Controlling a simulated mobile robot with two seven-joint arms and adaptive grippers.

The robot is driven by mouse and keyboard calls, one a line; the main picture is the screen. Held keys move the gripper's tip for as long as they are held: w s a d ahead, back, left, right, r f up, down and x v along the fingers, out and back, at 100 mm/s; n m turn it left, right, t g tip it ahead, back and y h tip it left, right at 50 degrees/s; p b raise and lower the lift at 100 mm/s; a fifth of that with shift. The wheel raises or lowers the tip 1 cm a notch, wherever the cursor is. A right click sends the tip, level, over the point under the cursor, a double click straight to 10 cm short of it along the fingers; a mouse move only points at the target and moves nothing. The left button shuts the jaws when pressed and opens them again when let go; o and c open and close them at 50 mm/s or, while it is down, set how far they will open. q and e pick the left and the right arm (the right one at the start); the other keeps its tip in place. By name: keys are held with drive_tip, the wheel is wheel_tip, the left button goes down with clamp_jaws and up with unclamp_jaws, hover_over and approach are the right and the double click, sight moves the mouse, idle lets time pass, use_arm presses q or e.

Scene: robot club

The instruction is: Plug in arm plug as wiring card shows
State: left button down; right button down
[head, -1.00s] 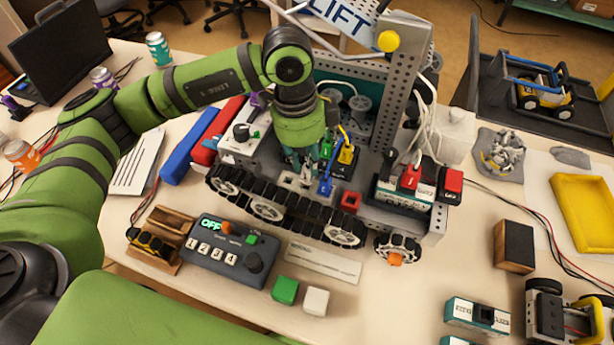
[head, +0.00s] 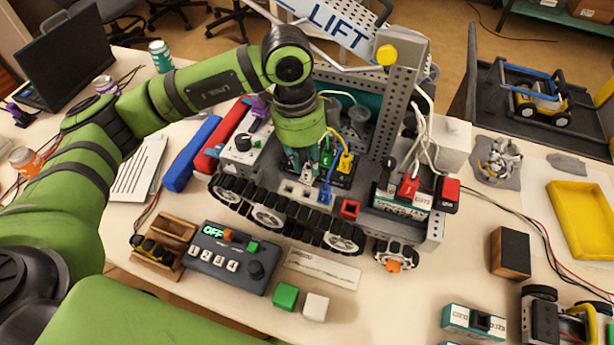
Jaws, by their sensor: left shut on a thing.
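The tracked robot (head: 290,222) stands in the middle of the table, under a blue and white LIFT sign (head: 335,22). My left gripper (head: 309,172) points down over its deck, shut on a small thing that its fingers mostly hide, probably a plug. A blue plug (head: 325,194) stands just in front of the fingers, and a yellow plug (head: 345,162) on a black block to their right. A red plug (head: 408,186) sits on a teal and white block at the right. I cannot pick out the wiring card for certain. My right gripper is not in view.
A grey control box (head: 228,262) with a lit OFF display stands in front of the tracks. Green (head: 285,296) and white (head: 316,306) cubes lie near it. White cables hang around the perforated upright (head: 398,110). A yellow tray (head: 582,218) is at the right.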

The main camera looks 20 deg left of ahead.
use_arm(q)
drive_tip(key=w+a+r+n+p, duration=0.1)
drive_tip(key=w+a+r+p, duration=0.5)
drive_tip(key=p, duration=0.5)
drive_tip(key=shift+h, duration=0.3)
drive_tip(key=f+b, duration=0.1)
drive_tip(key=f, duration=0.1)
drive_tip(key=f+b, duration=0.3)
drive_tip(key=shift+w+f, duration=0.35)
drive_tip(key=shift+w, duration=0.05)
drive_tip(key=shift+n, duration=0.3)
drive_tip(key=shift+f, duration=0.15)
drive_tip(key=shift+f+n+p, duration=0.1)
drive_tip(key=shift+n+p, duration=0.2)
drive_tip(key=shift+p, duration=0.75)
idle(0.9)
drive_tip(key=shift+f, duration=0.4)
idle(0.4)
idle(0.6)
